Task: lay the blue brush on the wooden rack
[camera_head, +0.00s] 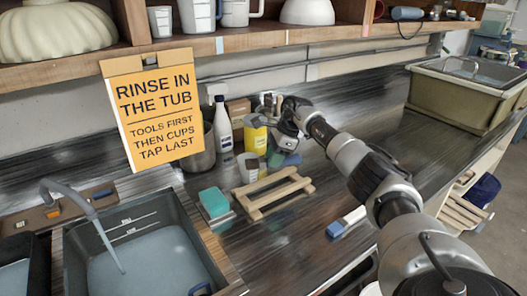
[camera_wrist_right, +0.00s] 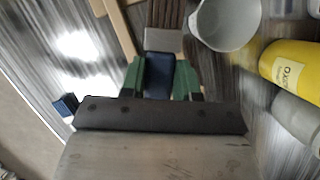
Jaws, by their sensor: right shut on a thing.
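The blue brush (camera_wrist_right: 158,78) has a blue handle, a grey metal ferrule and brown bristles. My right gripper (camera_wrist_right: 160,80) is shut on its handle, between green fingertips, with the bristles pointing away from the wrist. In the head view my right gripper (camera_head: 283,146) is over the counter just behind the wooden rack, and the brush is hard to make out there. The wooden rack (camera_head: 262,186) lies flat on the counter, its slats bare. Part of the rack (camera_wrist_right: 119,28) shows left of the bristles in the wrist view. My left gripper is not in view.
A grey cup (camera_head: 248,167), a yellow bottle (camera_head: 255,136) and a white bottle (camera_head: 222,125) stand close to the gripper. A teal sponge (camera_head: 214,203) lies left of the rack. A blue-and-white item (camera_head: 346,222) lies to its right. The sink tub (camera_head: 177,208) is at left.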

